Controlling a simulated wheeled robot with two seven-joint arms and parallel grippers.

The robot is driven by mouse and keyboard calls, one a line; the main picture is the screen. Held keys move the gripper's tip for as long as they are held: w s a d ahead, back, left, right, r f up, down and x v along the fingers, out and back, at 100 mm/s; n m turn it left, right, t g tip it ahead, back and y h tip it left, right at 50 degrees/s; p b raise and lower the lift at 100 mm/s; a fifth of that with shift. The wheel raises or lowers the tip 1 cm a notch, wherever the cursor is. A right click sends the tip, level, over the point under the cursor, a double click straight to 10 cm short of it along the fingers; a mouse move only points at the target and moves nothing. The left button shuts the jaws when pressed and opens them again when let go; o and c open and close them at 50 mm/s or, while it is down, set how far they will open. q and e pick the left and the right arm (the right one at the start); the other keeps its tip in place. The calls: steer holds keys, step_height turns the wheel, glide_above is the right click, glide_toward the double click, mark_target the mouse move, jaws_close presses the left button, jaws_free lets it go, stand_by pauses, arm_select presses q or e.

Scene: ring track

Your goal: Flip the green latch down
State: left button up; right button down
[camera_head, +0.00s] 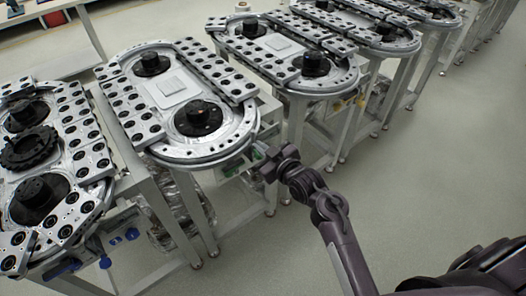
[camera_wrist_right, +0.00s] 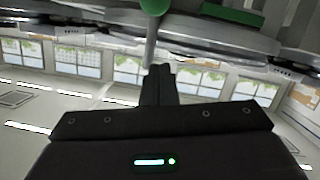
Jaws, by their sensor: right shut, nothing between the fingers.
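The green latch shows in the right wrist view as a round green knob (camera_wrist_right: 155,5) on a thin grey rod, cut off by the top edge. The rod runs down from the knob to behind my fingertips. My right gripper (camera_wrist_right: 160,72) is shut and empty, just below the knob; I cannot tell whether it touches the rod. In the head view my right gripper (camera_head: 264,165) is beside the front end of the second ring track (camera_head: 205,152), below its rim. Small green parts show there, partly hidden by the gripper. My left gripper is out of view.
A green block (camera_wrist_right: 232,14) is right of the knob in the wrist view. Another ring track (camera_head: 30,250) stands at the left, with blue parts at its front. More tracks (camera_head: 320,82) stand in a row toward the back right. The grey floor (camera_head: 430,165) at the right is clear.

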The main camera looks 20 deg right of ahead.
steer(key=f, duration=0.2)
steer(key=w+f, duration=0.1)
steer(key=f, duration=0.1)
steer(key=shift+d+p, duration=0.3)
steer(key=shift+d, duration=0.1)
steer(key=shift+f, duration=0.1)
step_height(320, 180, down, 7)
steer(key=b, duration=0.4)
steer(key=shift+f, duration=0.1)
